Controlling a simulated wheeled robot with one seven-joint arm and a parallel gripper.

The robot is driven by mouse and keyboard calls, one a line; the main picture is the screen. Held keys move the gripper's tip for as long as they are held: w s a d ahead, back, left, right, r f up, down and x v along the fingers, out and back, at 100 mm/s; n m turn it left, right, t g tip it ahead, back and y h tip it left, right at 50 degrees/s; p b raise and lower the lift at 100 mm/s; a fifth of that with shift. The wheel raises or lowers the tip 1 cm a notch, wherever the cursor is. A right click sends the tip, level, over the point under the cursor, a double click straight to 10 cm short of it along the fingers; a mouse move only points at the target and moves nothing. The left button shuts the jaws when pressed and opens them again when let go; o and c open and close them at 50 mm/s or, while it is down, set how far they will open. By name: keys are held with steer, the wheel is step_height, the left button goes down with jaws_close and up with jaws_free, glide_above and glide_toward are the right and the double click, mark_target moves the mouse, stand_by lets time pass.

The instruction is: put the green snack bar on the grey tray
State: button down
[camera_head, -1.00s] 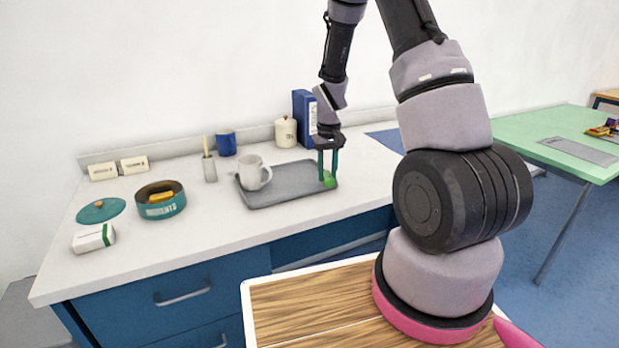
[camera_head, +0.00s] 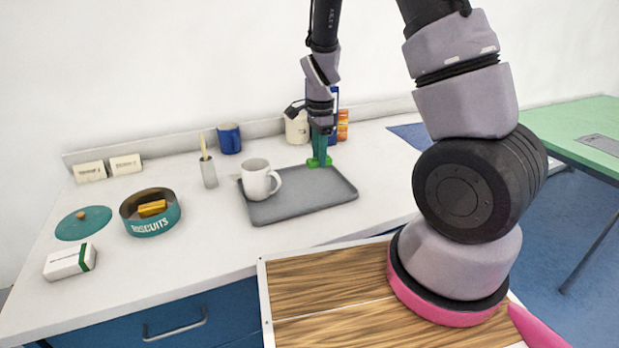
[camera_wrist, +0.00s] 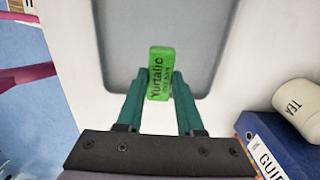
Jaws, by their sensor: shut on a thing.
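The green snack bar (camera_wrist: 160,74), labelled "Yurtalic", sits between the fingertips of my gripper (camera_wrist: 158,88) in the wrist view. In the head view my gripper (camera_head: 320,150) points down with its fingers shut on the bar (camera_head: 318,163). The bar is at the back edge of the grey tray (camera_head: 300,205), near its back right corner. In the wrist view the bar shows over the tray (camera_wrist: 115,50), close to its rim. I cannot tell whether it touches the tray. A white mug (camera_head: 256,182) stands on the tray's left part.
A tea canister (camera_head: 297,128), a blue book (camera_wrist: 272,150) and an orange box (camera_head: 342,125) stand behind the tray. A blue mug (camera_head: 229,138), a grey pot (camera_head: 208,172) and a biscuit tin (camera_head: 150,212) are to the left. The tray's middle and right are clear.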

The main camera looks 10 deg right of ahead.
steer(key=shift+f, duration=3.15)
steer(key=shift+f, duration=0.1)
steer(key=c, duration=0.5)
jaws_free()
steer(key=shift+c, duration=0.2)
step_height(320, 180, up, 13)
steer(key=shift+f, duration=0.1)
step_height(320, 180, up, 8)
steer(key=n+t+y, duration=0.1)
steer(key=n, duration=0.1)
glide_above(319, 185)
steer(key=s+d, duration=0.1)
steer(key=s, duration=0.1)
steer(key=s+d+r+n+t, duration=0.2)
steer(key=s+r+n, duration=0.3)
steer(key=s+r, duration=0.3)
steer(key=s+d+r+n+t+y, duration=0.1)
steer(key=s+r+n+t, duration=0.3)
steer(key=s+r, duration=0.4)
steer(key=shift+d+r+n, duration=0.4)
steer(key=shift+d+r, duration=0.35)
steer(key=shift+r, duration=0.2)
